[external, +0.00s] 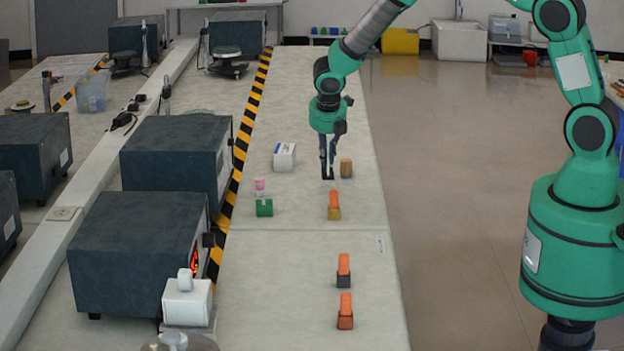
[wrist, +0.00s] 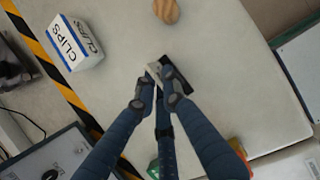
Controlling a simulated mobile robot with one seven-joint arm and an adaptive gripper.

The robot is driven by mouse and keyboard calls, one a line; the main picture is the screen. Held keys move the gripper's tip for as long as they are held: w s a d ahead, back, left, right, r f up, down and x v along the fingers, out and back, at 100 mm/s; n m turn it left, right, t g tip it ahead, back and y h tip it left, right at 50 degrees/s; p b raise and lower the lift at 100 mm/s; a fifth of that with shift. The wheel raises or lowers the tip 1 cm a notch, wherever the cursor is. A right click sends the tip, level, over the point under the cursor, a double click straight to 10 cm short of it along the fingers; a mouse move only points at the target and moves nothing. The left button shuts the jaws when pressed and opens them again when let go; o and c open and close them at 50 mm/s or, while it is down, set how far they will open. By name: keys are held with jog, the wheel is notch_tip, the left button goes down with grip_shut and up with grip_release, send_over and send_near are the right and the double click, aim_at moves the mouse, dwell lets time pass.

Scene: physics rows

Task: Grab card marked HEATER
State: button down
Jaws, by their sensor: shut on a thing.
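My gripper (external: 328,166) points down at the table and is shut on a small thin card that stands in a dark holder. In the wrist view, the fingertips of my gripper (wrist: 157,92) close around the pale card (wrist: 154,70), with the black holder (wrist: 184,76) beside it on the right. In the external view, the dark holder (external: 327,177) shows at the fingertips, at or near the table surface. Any writing on the card is too small or turned away to read, so I cannot confirm HEATER.
A white box marked CLIPS (wrist: 75,42) stands left of my gripper. A brown wooden piece (external: 346,168) is close on the right. Orange-topped blocks (external: 334,204) and a green block (external: 264,208) stand nearer the camera. Dark ovens (external: 178,160) line the left beyond the striped tape.

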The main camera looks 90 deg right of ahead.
jog(key=s+a+r, duration=0.1)
jog(key=s+a, duration=0.5)
jog(key=s, duration=0.2)
jog(key=shift+s+p, duration=0.3)
jog(key=shift+p, duration=0.15)
